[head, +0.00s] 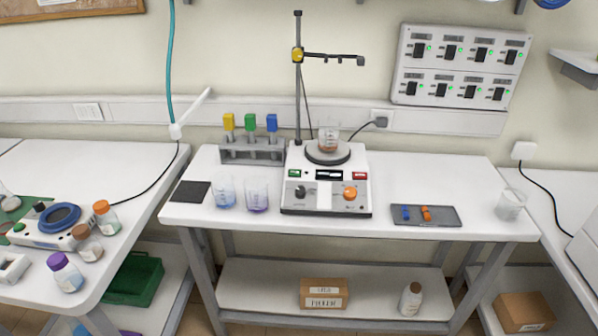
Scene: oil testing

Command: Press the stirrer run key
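The white stirrer (325,202) stands at the middle of the central table. Its front panel has a small green key (294,173) on the left, a dark display (329,175) in the middle and a red key (360,175) on the right. Any lettering on the keys is too small to read. Below them are a dark knob (300,191) and an orange knob (350,193). A small beaker (328,141) with reddish contents stands on the round dark plate (316,156). Neither gripper is in view.
A stand (298,90) with a side arm rises behind the stirrer. Left of it are a rack (251,155), two beakers (224,192) (257,196) and a black pad (190,191). A dark tray (440,217) and an empty beaker (510,204) lie right. The panel's front is unobstructed.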

